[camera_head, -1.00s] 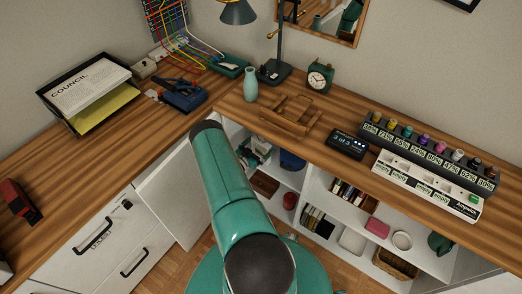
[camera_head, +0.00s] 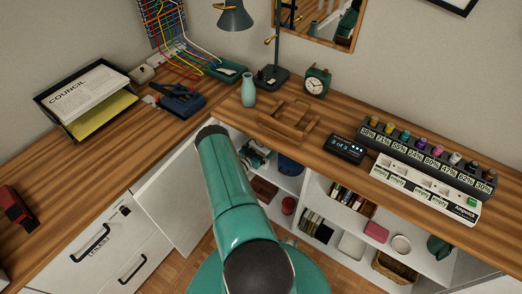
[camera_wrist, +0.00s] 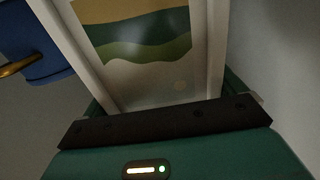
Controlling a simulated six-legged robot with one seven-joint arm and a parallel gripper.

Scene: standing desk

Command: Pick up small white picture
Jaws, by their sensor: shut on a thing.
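The small white picture (camera_wrist: 145,50) fills the middle of the wrist view. It has a white frame around a landscape in tan, green and pale grey bands. My gripper (camera_wrist: 165,108) is shut on the near end of the frame. The dark bar and green body of the gripper cover the picture's lower edge. The far end of the picture runs out of the wrist view. In the head view my green arm reaches over the open cabinet, and neither my gripper nor the picture shows there.
A blue object with a brass-coloured part (camera_wrist: 35,55) is close left of the picture. A pale surface lies close at right. The wooden desk (camera_head: 225,120) carries a teal vase (camera_head: 249,93), a wooden carrier (camera_head: 290,122) and a clock (camera_head: 317,81). Shelves (camera_head: 330,205) are below.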

